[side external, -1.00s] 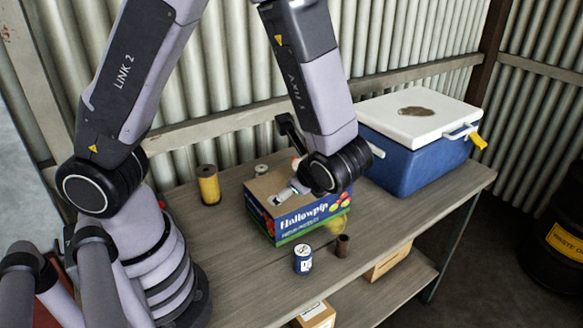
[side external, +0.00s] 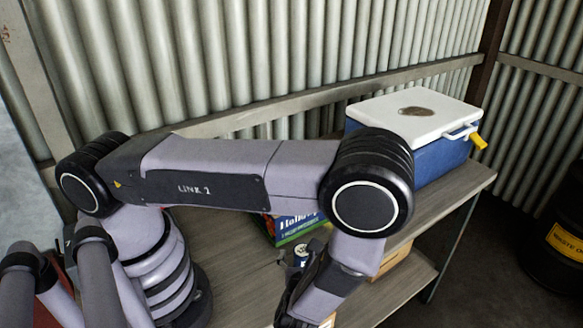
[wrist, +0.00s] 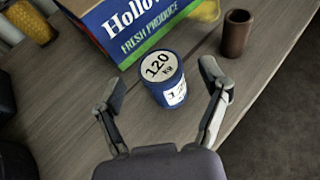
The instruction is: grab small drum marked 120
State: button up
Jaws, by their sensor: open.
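The small blue drum (wrist: 163,82) stands upright on the bench, with a white lid marked "120 KN" or similar and a white label on its side. In the side view only a sliver of the drum (side external: 300,255) shows behind my arm. My gripper (wrist: 160,93) is open in the wrist view, with one finger to each side of the drum and the drum beyond the palm. No finger visibly touches it.
The produce box (wrist: 130,30) stands just behind the drum. A brown cup-like cylinder (wrist: 236,33) stands close to the right finger. A yellow cylinder (wrist: 30,20) is at the far left. The blue cooler (side external: 435,150) is at the bench's back right. The bench edge lies right of the cup.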

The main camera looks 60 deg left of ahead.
jog(key=shift+x, duration=1.1)
